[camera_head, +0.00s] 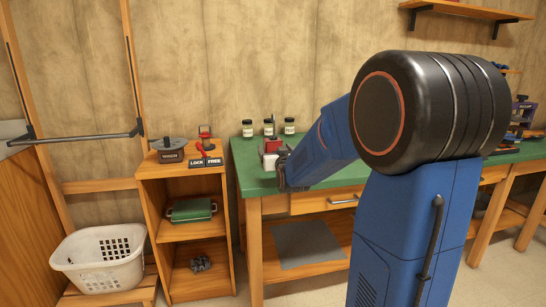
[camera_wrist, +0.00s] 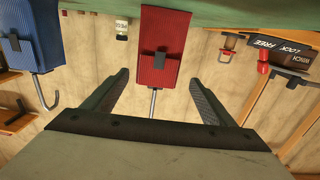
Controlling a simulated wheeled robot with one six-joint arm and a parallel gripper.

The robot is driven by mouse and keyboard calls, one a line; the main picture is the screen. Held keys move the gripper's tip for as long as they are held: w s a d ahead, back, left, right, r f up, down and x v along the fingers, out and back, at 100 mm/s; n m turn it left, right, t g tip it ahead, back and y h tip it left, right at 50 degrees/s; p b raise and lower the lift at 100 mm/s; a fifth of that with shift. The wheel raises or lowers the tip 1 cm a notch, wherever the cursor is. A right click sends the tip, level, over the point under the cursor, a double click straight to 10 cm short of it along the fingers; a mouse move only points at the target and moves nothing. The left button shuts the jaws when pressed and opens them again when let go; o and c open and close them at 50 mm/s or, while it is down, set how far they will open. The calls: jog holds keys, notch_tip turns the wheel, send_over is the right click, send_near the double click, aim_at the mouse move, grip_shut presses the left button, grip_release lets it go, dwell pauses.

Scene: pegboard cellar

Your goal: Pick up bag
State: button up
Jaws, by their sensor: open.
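No thing in view is plainly a bag. A dark grey crumpled lump (camera_head: 201,263) lies on the lower shelf of the small wooden cabinet; I cannot tell what it is. My gripper (camera_head: 284,172) is low over the green workbench, at its left end. In the wrist view, which is upside down, my gripper (camera_wrist: 159,80) is open, with both dark fingers apart. A red ribbed block (camera_wrist: 160,40) with a grey clip and a metal rod shows between the fingertips in the picture. I cannot tell its depth. It is partly hidden by my gripper in the head view (camera_head: 271,146).
The green workbench (camera_head: 246,165) carries several jars (camera_head: 289,126) at the back. The cabinet (camera_head: 180,179) stands left, with a green case (camera_head: 191,210) on its upper shelf. A white basket (camera_head: 100,258) is farther left. A blue block with a hook (camera_wrist: 36,40) shows in the wrist view.

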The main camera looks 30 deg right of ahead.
aim_at(273, 144)
jog(key=shift+d+x, duration=0.15)
jog(key=shift+x, duration=1.45)
jog(key=shift+d+x, duration=0.15)
jog(key=shift+x, duration=1.4)
jog(key=shift+s+f, duration=0.1)
jog(key=c, duration=1.3)
